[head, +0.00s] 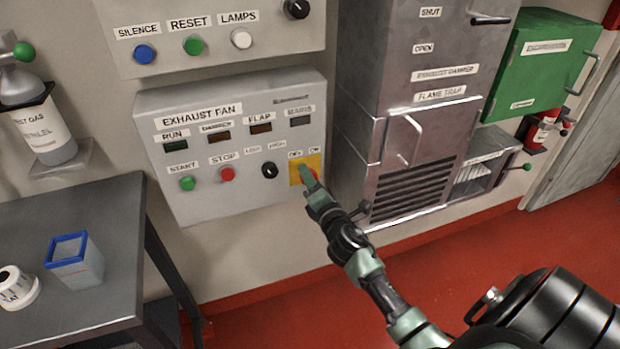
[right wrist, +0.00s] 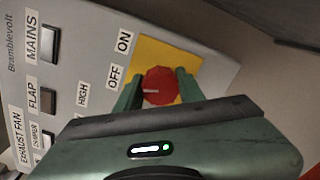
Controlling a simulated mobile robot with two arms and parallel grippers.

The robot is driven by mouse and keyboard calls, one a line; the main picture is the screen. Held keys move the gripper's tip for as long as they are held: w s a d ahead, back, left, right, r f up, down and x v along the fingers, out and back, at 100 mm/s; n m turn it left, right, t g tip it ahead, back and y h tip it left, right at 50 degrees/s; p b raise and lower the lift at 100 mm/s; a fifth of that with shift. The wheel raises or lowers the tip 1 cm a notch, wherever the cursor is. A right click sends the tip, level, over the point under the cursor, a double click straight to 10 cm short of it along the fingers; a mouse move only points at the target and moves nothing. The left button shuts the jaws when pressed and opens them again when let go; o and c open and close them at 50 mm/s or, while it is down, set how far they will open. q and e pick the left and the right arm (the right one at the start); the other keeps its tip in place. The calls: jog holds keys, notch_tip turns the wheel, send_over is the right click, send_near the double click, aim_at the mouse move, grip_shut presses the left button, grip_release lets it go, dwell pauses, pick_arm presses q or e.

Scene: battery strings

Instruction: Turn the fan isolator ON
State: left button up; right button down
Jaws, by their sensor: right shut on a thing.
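The fan isolator is a red rotary knob (right wrist: 159,86) on a yellow plate (right wrist: 197,60) at the lower right corner of the exhaust fan panel (head: 240,200). OFF and ON labels sit beside the plate. In the right wrist view the knob's white mark points left, nearer the OFF label (right wrist: 115,77) than the ON label (right wrist: 124,42). My right gripper (head: 307,176) is at the knob, with one finger on each side, shut on it. In the head view it hides most of the knob. My left gripper is not in view.
A black selector knob (head: 269,170) is just left of the yellow plate. The flame trap cabinet (head: 420,160) with its protruding handle stands close on the right. A dark table (head: 100,215) with a blue-rimmed container (head: 77,262) is at lower left.

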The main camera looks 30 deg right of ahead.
jog(key=m, duration=0.3)
jog(key=shift+m, duration=0.4)
jog(key=m, duration=0.2)
jog(key=shift+f+m, duration=0.1)
jog(key=shift+m, duration=0.3)
jog(key=m+p, duration=0.2)
jog(key=m, duration=0.4)
jog(key=shift+f, duration=0.1)
jog(key=c, duration=0.9)
grip_release()
jog(key=shift+s, duration=0.15)
jog(key=v, duration=0.7)
jog(key=shift+s+a, duration=0.15)
jog(key=shift+s, duration=0.2)
